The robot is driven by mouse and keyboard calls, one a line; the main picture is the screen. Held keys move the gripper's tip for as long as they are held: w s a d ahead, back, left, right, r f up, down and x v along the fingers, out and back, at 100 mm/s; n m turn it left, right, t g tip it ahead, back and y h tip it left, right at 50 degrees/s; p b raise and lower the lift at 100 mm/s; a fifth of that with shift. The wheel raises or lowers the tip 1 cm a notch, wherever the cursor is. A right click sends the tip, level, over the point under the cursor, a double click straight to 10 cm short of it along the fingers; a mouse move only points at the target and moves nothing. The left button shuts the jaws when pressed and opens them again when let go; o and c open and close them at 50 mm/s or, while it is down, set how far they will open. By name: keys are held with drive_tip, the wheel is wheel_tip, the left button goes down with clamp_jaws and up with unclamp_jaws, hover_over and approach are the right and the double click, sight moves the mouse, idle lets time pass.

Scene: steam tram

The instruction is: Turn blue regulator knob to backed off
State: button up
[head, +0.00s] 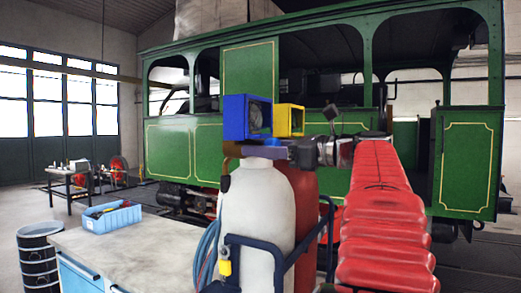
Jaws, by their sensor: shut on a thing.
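A blue-cased gauge (247,117) and a yellow-cased gauge (290,120) sit above a pale gas cylinder (258,215) and a red cylinder (307,200). My gripper (290,150) reaches in from the right, just below the gauges at the cylinder tops. It is shut at the blue regulator, apparently on its knob. A blue-purple part (262,152) shows to the left of the jaws, under the blue gauge. The knob itself is mostly hidden, and its turn position cannot be read.
A dark blue cart frame (275,262) and blue hoses (207,252) surround the cylinders. A workbench (130,245) with a blue tray (112,219) stands at left, beside a black drum (38,255). The green tram (205,150) stands close behind.

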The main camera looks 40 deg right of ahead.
drive_tip(key=o, duration=1.1)
drive_tip(key=shift+c, duration=0.2)
drive_tip(key=shift+s, duration=0.1)
drive_tip(key=v, duration=1.3)
drive_tip(key=shift+s+d, duration=0.15)
drive_tip(key=shift+s, duration=0.2)
